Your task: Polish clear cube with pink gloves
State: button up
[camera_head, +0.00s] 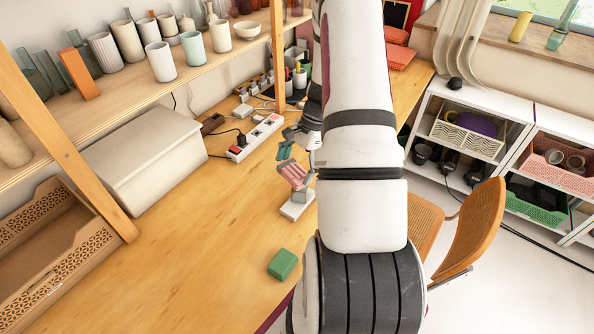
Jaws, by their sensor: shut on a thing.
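My gripper (288,152) is just left of my white arm, low over the wooden table, and partly hidden behind the arm. It is shut on the pink gloves (294,173), which hang tilted below its fingers. A small clear-grey cube (300,195) is directly under the gloves, on a flat white block (294,211) on the table. The gloves overlap the cube's top in this view; I cannot tell whether they touch it.
A green block (282,264) lies nearer on the table. A white power strip (255,138) is behind, left of the gripper. A grey box (140,160) and wooden tray (50,255) stand left, under a shelf of vases. An orange chair (475,230) is right.

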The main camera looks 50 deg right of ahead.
jog(key=shift+r+p, duration=0.45)
jog(key=shift+r, duration=0.65)
